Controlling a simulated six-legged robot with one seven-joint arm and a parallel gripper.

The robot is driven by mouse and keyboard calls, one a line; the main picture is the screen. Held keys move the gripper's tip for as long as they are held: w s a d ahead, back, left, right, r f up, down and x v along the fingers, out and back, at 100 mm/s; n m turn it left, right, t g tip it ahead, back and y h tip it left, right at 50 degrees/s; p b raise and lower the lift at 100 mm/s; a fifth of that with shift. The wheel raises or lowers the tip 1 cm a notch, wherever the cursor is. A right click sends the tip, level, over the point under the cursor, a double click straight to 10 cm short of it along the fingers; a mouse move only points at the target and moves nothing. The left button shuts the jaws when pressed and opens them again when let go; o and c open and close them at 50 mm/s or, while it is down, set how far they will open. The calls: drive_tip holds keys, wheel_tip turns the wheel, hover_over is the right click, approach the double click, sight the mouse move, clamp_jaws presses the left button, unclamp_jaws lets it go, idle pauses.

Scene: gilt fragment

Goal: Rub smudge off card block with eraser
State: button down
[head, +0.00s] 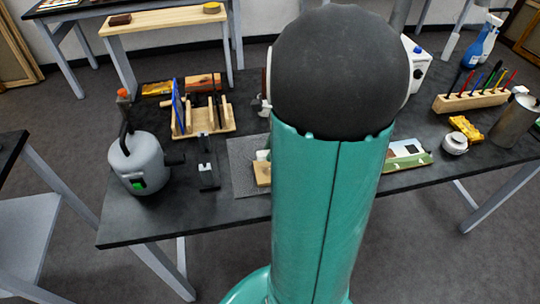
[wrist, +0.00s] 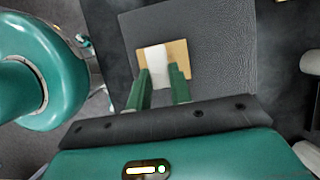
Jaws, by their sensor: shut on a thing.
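In the wrist view, my gripper (wrist: 159,70) has its two green fingers shut on a white eraser (wrist: 154,56). The eraser lies over the middle of the tan card block (wrist: 178,50), and I cannot tell whether it presses on it. The block lies flat on a grey mat (wrist: 222,60). The left part of the card block (head: 262,173) and a bit of the white eraser (head: 262,155) show beside the arm. No smudge shows on the visible part of the block.
On the dark table (head: 230,208), a black stand (head: 208,170), a wooden rack (head: 205,122) and a grey canister (head: 139,163) stand to the left. A green-edged board (head: 407,155), a small white jar (head: 454,144) and a wooden tool holder (head: 470,101) are to the right.

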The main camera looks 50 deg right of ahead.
drive_tip(key=shift+r, duration=1.05)
drive_tip(key=shift+s, duration=0.15)
